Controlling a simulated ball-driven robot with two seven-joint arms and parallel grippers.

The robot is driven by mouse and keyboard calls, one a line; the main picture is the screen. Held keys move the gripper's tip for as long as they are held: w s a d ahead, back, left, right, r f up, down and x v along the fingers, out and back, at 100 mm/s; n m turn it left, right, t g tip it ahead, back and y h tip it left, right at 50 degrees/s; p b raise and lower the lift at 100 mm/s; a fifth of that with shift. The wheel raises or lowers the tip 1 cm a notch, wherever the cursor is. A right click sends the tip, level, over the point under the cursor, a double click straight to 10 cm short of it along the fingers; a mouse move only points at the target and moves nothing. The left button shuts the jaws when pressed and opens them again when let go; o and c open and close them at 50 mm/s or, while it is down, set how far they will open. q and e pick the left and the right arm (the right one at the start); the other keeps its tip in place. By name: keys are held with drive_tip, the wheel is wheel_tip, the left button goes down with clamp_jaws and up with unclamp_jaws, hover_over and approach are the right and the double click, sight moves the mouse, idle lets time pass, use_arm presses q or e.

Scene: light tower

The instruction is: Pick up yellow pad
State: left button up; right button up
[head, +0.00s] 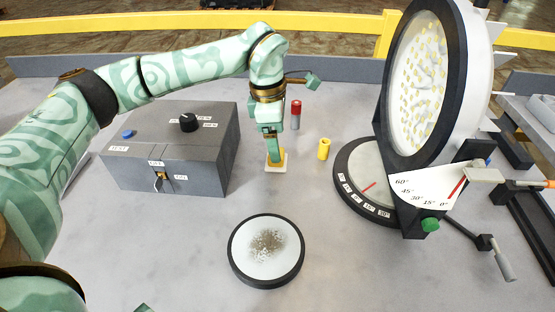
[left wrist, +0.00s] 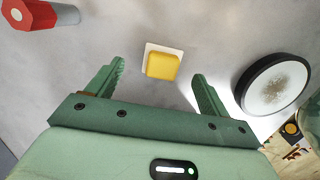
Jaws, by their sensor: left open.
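The yellow pad (left wrist: 162,65) is a small yellow block on a thin pale square base, lying on the grey table. In the head view the yellow pad (head: 275,166) shows at the lower tip of my left gripper (head: 274,152), which points down at it and partly hides it. In the left wrist view my left gripper (left wrist: 160,82) is open and empty, with its two fingers to either side of the pad and apart from it.
A dark grey box (head: 175,150) with a knob stands left of the pad. A red-and-grey cylinder (head: 295,115) and a yellow cylinder (head: 323,149) stand to the right. A round dish (head: 266,250) lies in front. The large light tower (head: 425,75) stands at right.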

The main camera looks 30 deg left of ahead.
use_arm(q)
drive_tip(key=f+b, duration=0.1)
drive_tip(key=f, duration=0.1)
drive_tip(key=f+b, duration=0.1)
drive_tip(key=f, duration=0.1)
drive_tip(key=shift+s+f, duration=0.2)
drive_tip(key=shift+f, duration=0.2)
drive_tip(key=shift+d+f, duration=0.1)
drive_tip(key=shift+f, duration=0.05)
drive_tip(key=shift+r, duration=0.2)
use_arm(e)
drive_tip(key=shift+s+a+f, duration=0.2)
drive_tip(key=shift+s+f, duration=0.05)
drive_tip(key=shift+f, duration=0.25)
drive_tip(key=shift+s+a+f, duration=0.15)
drive_tip(key=shift+s+f, duration=0.1)
drive_tip(key=shift+f, duration=0.25)
use_arm(q)
drive_tip(key=c, duration=1.1)
drive_tip(key=shift+r, duration=0.1)
use_arm(e)
drive_tip(key=shift+d, duration=0.1)
